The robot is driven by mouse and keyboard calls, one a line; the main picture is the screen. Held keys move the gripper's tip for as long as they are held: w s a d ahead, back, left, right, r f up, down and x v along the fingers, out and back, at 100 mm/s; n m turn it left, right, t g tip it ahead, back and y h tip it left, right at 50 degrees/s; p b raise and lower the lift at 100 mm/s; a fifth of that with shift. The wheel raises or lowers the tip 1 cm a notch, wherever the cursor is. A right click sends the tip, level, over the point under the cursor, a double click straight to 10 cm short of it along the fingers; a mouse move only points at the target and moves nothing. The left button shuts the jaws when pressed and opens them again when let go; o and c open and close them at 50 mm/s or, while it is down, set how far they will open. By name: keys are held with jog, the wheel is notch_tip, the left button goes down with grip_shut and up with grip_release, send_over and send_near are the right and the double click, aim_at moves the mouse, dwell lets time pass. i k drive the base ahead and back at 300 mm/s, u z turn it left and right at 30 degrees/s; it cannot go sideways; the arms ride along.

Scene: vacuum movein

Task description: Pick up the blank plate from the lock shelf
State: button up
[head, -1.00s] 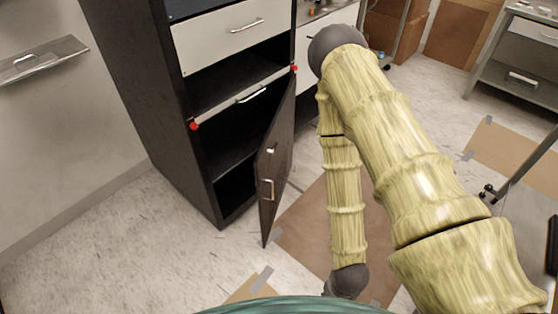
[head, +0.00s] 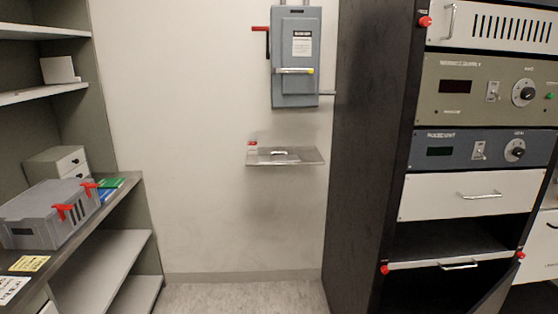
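In the head view, a small metal shelf (head: 300,163) is fixed to the wall below a grey switch box. A flat metal plate with a raised handle (head: 279,153) lies on it; plate and shelf are close in colour, so the plate's edges are hard to tell. A small red and white item (head: 252,145) sits at the shelf's left end. My gripper and arm are out of view.
A black rack (head: 365,150) with instrument panels stands on the right, its lower compartment open. Shelving on the left holds a grey case with red latches (head: 50,214). The floor (head: 240,297) below the wall shelf looks clear.

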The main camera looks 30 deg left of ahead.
aim_at(287, 158)
jog(key=k, duration=0.4)
jog(key=u, duration=0.7)
jog(key=i, duration=0.3)
jog(key=u, duration=0.8)
jog(key=i, duration=2.1)
jog(key=z, duration=0.4)
